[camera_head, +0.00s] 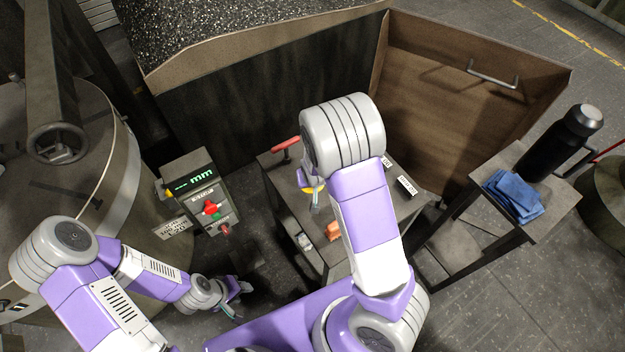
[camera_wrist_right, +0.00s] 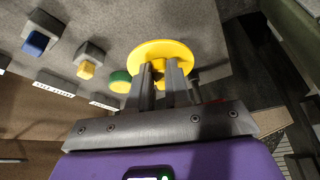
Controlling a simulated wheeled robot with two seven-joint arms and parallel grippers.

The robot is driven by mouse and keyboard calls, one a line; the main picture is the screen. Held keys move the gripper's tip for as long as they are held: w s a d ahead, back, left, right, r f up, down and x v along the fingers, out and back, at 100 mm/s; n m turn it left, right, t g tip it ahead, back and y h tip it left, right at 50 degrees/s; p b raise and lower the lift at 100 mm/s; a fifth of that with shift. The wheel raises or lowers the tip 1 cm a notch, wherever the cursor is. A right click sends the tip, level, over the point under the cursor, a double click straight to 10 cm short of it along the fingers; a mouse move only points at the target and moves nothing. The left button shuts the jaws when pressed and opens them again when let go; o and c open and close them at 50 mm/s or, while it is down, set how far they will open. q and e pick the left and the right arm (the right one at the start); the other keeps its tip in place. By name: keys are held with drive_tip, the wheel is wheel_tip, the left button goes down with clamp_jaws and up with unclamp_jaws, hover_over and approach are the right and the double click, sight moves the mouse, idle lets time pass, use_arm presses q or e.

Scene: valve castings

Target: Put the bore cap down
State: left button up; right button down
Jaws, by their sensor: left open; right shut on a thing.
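The bore cap, a yellow round disc (camera_wrist_right: 176,48), is held between the fingers of my right gripper (camera_wrist_right: 166,70) in the right wrist view. It is over a grey bench top; whether it touches the surface I cannot tell. In the head view a sliver of the yellow cap (camera_head: 311,190) shows beside my right arm, which hides most of the right gripper. My left gripper (camera_head: 238,291) is open and empty, low on the left near the floor, away from the cap.
A green round piece (camera_wrist_right: 120,82) lies beside the cap. A red-handled item (camera_head: 286,143) is on the bench (camera_head: 283,172). A side table (camera_head: 545,195) holds blue cloths (camera_head: 513,195) and a black flask (camera_head: 562,142).

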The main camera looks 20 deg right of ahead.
drive_tip(key=shift+f+b, duration=2.45)
drive_tip(key=shift+f, duration=0.65)
drive_tip(key=shift+f, duration=0.25)
drive_tip(key=c, duration=1)
unclamp_jaws()
drive_tip(key=p+v, duration=0.2)
drive_tip(key=v, duration=0.5)
drive_tip(key=shift+s+r, duration=0.15)
drive_tip(key=shift+r, duration=0.15)
